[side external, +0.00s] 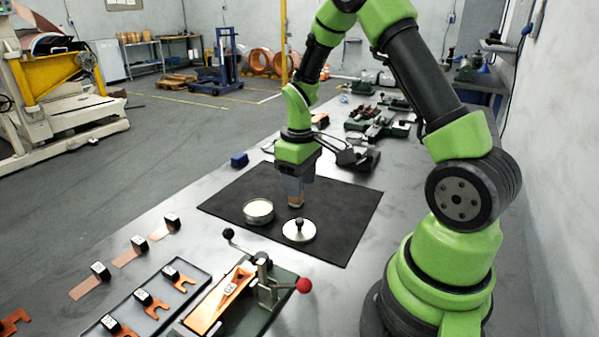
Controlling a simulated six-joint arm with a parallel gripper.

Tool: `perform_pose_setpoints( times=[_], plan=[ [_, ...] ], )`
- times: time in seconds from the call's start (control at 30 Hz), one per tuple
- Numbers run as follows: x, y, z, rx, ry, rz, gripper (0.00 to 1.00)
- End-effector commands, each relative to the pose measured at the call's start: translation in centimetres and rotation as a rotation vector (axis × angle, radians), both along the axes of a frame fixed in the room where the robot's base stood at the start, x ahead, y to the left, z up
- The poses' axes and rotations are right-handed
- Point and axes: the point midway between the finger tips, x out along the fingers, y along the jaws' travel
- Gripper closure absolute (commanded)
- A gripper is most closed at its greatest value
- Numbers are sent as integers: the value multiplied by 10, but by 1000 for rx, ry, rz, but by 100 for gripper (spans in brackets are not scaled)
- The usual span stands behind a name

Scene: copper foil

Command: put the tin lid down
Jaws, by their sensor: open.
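The tin lid (299,232), a pale round disc with a dark knob on top, lies flat on the black mat (345,225). The open round tin (258,212), with pale contents, stands on the mat to the left of the lid, apart from it. My gripper (296,203) points down over the mat, just behind the lid and to the right of the tin. It is open, with the lid outside it. The gap between its fingers is too small to make out.
A green clamp fixture with a red ball handle (303,285) stands in front of the mat. A dark tray (150,308) and copper strips (85,289) lie front left. The mat's right side is clear.

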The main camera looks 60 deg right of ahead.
Motion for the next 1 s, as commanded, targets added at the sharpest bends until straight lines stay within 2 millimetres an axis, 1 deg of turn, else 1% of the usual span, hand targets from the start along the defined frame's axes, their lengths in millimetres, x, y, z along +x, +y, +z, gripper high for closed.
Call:
perform_pose_setpoints(
  times=[0.03,0.17,0.27,0.37,0.4,0.47,0.5,0.57,0.6,0.67,0.7,0.83,0.9,1.0],
  plan=[
    [1,0,7,-1,-4,1,53],
    [0,1,19,-1,-4,-1,53],
    [1,8,35,-6,-32,-14,53],
    [-2,24,65,-11,-95,-50,53],
    [-5,33,80,-11,-129,-69,53],
    [-12,48,103,-3,-185,-101,53],
    [-18,58,117,5,-224,-124,53],
    [-29,74,136,24,-279,-157,53],
    [-38,83,147,40,-316,-178,53],
    [-52,97,162,68,-371,-208,53],
    [-62,106,170,91,-404,-228,53],
    [-95,129,188,172,-498,-280,53],
    [-109,137,192,212,-535,-301,53],
    [-123,145,195,258,-567,-322,53]
  ],
)
